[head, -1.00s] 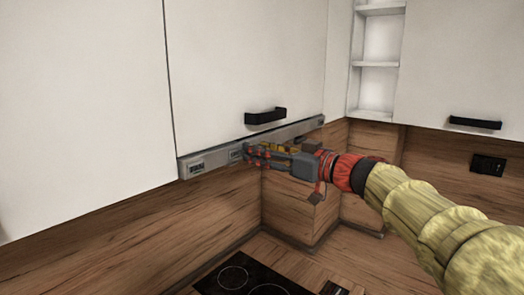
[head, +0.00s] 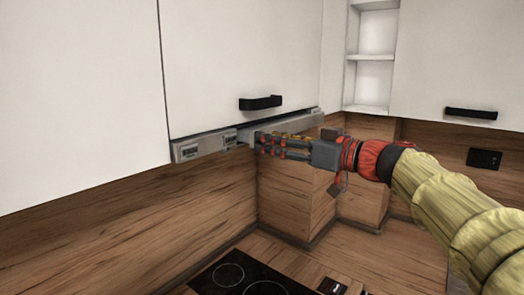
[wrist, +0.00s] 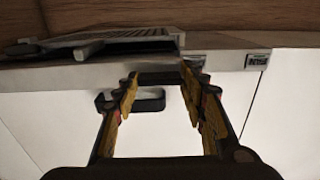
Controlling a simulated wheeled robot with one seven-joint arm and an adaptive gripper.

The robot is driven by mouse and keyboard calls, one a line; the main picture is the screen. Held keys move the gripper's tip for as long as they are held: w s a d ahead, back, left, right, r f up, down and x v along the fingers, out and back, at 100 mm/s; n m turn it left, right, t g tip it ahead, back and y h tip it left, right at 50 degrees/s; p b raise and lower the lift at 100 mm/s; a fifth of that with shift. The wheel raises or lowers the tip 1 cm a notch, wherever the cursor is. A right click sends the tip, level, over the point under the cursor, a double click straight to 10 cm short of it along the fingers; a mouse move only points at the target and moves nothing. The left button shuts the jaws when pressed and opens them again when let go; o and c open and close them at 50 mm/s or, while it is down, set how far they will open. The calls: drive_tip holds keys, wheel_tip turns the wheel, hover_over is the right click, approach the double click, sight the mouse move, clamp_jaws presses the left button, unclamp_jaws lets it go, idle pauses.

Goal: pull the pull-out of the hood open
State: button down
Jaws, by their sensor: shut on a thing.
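The hood is a slim grey unit under the white wall cabinet, and its fixed front strip (head: 205,146) shows at the left. Its grey pull-out (head: 290,124) stands out a little from the cabinet front, and it also shows in the wrist view (wrist: 150,42) with a dark slotted underside. My gripper (head: 260,141) is shut on the pull-out at its left end, just right of the fixed strip. In the wrist view my gripper's fingers (wrist: 160,80) reach up to the pull-out's edge; the exact contact is hidden.
A black cabinet handle (head: 261,103) sits just above the pull-out. A black hob (head: 245,274) lies on the worktop below. Open white shelves (head: 374,58) and another cabinet with a black handle (head: 470,113) stand to the right.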

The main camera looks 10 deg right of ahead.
drive_tip(key=b+v, duration=0.5)
drive_tip(key=v, duration=0.3)
drive_tip(key=shift+d, duration=0.1)
drive_tip(key=c, duration=1.2)
unclamp_jaws()
drive_tip(key=shift+o, duration=0.9)
drive_tip(key=shift+s, duration=0.1)
drive_tip(key=v, duration=1.2)
